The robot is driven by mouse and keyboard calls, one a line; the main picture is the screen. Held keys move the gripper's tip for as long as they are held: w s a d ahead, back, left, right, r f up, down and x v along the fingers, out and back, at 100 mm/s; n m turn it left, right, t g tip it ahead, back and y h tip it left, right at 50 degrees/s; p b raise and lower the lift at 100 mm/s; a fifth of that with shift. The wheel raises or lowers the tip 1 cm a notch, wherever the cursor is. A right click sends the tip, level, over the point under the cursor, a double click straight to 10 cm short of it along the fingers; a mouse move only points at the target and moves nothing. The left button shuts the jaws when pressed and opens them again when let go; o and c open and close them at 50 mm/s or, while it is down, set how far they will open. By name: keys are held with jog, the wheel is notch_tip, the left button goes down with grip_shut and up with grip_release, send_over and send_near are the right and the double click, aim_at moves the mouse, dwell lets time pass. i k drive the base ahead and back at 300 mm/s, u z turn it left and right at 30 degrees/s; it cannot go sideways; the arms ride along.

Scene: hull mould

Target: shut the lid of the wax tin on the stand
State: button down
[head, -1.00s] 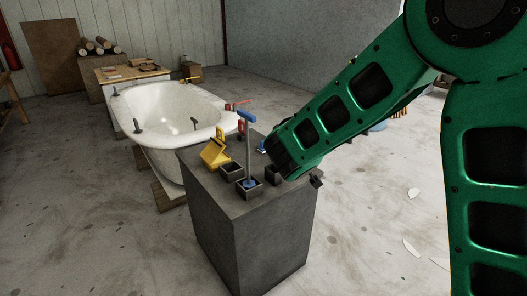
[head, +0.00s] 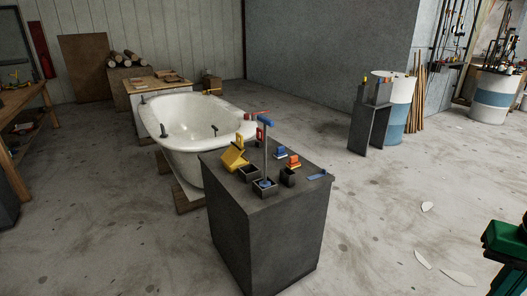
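The dark grey stand (head: 265,245) is in the middle of the head view. A yellow box-like thing (head: 235,158) sits tilted-looking at the left of its top. It looks like the wax tin with its lid raised, but it is too small to tell the lid from the body surely. My gripper is not in view. Only a green part of my arm shows at the lower right edge, well apart from the stand.
On the stand are a blue-topped upright tool (head: 265,150) in a square holder, a dark cup (head: 288,177), blue and orange pieces (head: 294,162) and a flat blue piece (head: 318,176). A white tub-like mould (head: 185,108) stands behind. Floor to the right is mostly clear.

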aim_at(229, 156)
jog(key=k, duration=0.45)
jog(key=u, duration=0.9)
jog(key=i, duration=1.9)
jog(key=z, duration=0.5)
jog(key=i, duration=0.6)
